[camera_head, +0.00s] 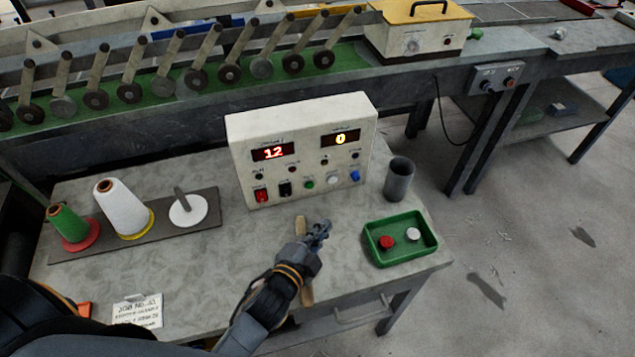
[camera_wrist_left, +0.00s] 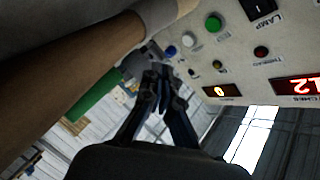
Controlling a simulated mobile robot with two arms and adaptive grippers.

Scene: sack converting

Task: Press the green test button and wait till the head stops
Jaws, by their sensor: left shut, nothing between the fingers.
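The pale control box (camera_head: 300,150) stands at the back of the table. Its left display reads 12 in red and its right one 0 in yellow. The round green button (camera_head: 309,184) sits in its lower row between a black rocker and a white button; it also shows in the left wrist view (camera_wrist_left: 213,23). My left gripper (camera_head: 322,226) is shut and empty, in front of the box and below the button row, apart from the green button. Its fingers also show in the left wrist view (camera_wrist_left: 160,78). My right gripper is in neither view.
A brown wooden handle (camera_head: 306,290) shows beside my left gripper. A green tray (camera_head: 400,257) with a red and a white piece is at right, near a grey cup (camera_head: 398,180). Thread cones (camera_head: 122,208) stand at left. A conveyor line (camera_head: 130,125) runs behind.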

